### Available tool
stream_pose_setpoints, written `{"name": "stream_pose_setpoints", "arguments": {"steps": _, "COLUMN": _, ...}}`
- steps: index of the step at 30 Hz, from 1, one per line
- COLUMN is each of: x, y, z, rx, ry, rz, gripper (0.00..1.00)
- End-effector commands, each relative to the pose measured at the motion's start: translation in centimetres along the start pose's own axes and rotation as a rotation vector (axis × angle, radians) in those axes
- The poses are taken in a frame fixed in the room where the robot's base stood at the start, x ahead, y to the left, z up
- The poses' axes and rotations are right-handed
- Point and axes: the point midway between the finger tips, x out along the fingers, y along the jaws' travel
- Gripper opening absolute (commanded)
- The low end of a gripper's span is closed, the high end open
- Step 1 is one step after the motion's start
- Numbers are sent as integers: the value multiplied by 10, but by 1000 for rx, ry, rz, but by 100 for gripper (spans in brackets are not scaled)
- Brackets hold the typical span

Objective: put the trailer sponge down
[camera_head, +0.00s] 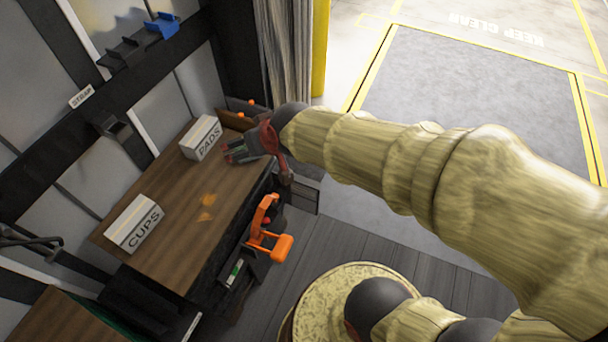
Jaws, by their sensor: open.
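My gripper (234,154) is open over the back right part of the wooden bench top (165,235), close beside the white box labelled PADS (201,138). Small green and red patches show at its fingers. I cannot tell whether these are finger parts or something between them. I cannot make out the trailer sponge for sure. Flat-looking orange patches (207,201) lie on the bench top, in front of the gripper and to its left.
A brown bin (234,120) with orange items is behind the gripper. An orange tool-like object (268,236) sits off the bench's right edge. The bench middle is mostly clear.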

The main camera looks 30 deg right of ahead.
Motion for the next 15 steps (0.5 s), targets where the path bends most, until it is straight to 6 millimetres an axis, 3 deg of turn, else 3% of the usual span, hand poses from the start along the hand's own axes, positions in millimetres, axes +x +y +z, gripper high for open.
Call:
{"name": "stream_pose_setpoints", "arguments": {"steps": 1, "x": -33, "y": 4, "z": 7, "rx": -9, "ry": -23, "rz": 5, "gripper": 89}}
{"name": "stream_pose_setpoints", "arguments": {"steps": 6, "x": -113, "y": 17, "z": 54, "rx": -34, "ry": -143, "rz": 41, "gripper": 89}}
{"name": "stream_pose_setpoints", "arguments": {"steps": 10, "x": -148, "y": 25, "z": 83, "rx": -40, "ry": -203, "rz": 66, "gripper": 89}}
{"name": "stream_pose_setpoints", "arguments": {"steps": 15, "x": -162, "y": 29, "z": 96, "rx": -41, "ry": -233, "rz": 79, "gripper": 89}}
